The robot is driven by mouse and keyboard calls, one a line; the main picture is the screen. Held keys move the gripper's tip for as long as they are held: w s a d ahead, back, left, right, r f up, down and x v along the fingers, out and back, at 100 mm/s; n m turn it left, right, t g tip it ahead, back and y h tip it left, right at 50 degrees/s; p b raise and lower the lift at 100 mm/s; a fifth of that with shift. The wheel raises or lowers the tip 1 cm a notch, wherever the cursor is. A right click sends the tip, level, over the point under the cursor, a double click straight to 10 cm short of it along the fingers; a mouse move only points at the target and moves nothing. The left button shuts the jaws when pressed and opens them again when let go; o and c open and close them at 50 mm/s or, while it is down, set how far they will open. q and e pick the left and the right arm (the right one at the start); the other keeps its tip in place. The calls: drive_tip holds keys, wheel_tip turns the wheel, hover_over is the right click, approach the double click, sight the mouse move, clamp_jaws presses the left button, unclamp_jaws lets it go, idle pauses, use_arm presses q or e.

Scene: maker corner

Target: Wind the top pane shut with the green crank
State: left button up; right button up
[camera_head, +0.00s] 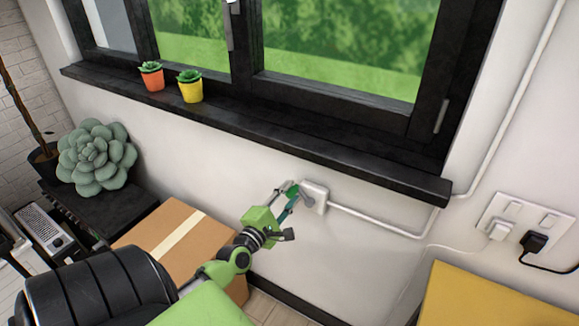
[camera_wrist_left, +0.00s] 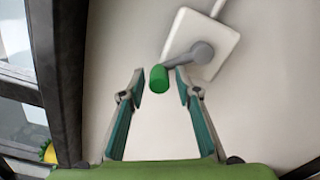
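The crank has a green knob (camera_wrist_left: 158,78) on a grey arm (camera_wrist_left: 181,60), which turns on a white wall box (camera_wrist_left: 207,42). In the head view the white box (camera_head: 316,194) is on the wall below the sill, and the green knob (camera_head: 291,190) is partly hidden by my fingers. My left gripper (camera_wrist_left: 160,84) is open. Its fingertips are on either side of the knob, with visible gaps in the wrist view. I cannot tell whether the knob is fully between them in depth. The top pane is not in view. My right gripper is not in view.
The black window sill (camera_head: 250,130) juts out above the box and holds an orange pot (camera_head: 152,80) and a yellow pot (camera_head: 191,91). A white conduit (camera_head: 375,224) runs right from the box. A cardboard box (camera_head: 205,235) stands below my left arm; a yellow surface (camera_head: 500,297) is lower right.

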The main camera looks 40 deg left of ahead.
use_arm(q)
drive_tip(key=v, duration=1.2)
drive_tip(key=shift+a, duration=0.1)
